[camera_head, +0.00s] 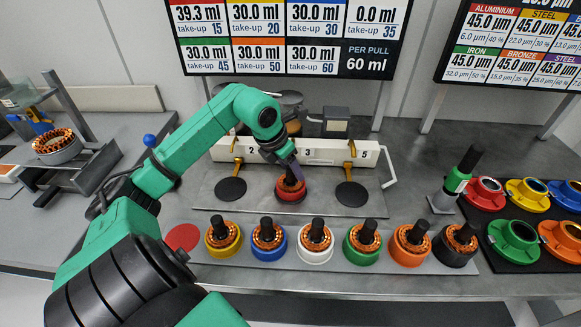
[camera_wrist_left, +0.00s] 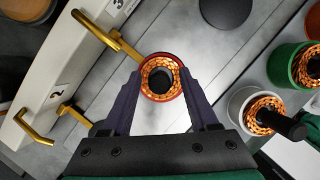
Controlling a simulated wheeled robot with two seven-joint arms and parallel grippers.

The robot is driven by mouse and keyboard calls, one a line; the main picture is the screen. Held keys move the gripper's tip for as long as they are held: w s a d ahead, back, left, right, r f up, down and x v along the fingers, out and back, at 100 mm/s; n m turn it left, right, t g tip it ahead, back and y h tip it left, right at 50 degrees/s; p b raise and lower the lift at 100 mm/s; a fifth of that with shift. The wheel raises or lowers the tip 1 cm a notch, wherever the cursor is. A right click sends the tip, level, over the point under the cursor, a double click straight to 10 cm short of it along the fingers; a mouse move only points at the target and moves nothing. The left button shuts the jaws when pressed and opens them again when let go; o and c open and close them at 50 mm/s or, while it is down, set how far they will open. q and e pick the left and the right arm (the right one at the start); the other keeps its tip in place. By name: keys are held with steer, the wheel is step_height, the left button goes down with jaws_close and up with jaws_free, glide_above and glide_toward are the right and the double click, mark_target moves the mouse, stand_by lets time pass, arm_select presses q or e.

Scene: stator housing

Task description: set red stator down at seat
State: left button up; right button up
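The red stator (camera_head: 291,194) sits upright at the middle station, between two bare black round pads. In the left wrist view the red stator (camera_wrist_left: 160,78) shows its red rim, copper windings and dark centre post. My left gripper (camera_head: 288,170) is over it, pointing down. In the left wrist view the gripper's (camera_wrist_left: 160,82) two dark fingers flank the stator, with copper visible between each fingertip and the post. The fingers look open; contact with the rim is hard to judge. The seat under the stator is hidden. My right gripper is not in view.
A white numbered fixture (camera_head: 290,150) with yellow levers stands right behind the stator. Bare pads (camera_head: 230,190) (camera_head: 352,194) lie on both sides. In front, a row holds several coloured stators (camera_head: 316,243) and a bare red disc (camera_head: 182,237). Coloured housings (camera_head: 513,238) lie at right.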

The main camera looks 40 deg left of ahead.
arm_select(q)
steer(key=shift+r, duration=0.2)
steer(key=shift+s+r, duration=0.1)
steer(key=shift+r, duration=0.15)
steer(key=b+v, duration=0.2)
steer(key=v, duration=0.9)
steer(key=shift+r, duration=0.2)
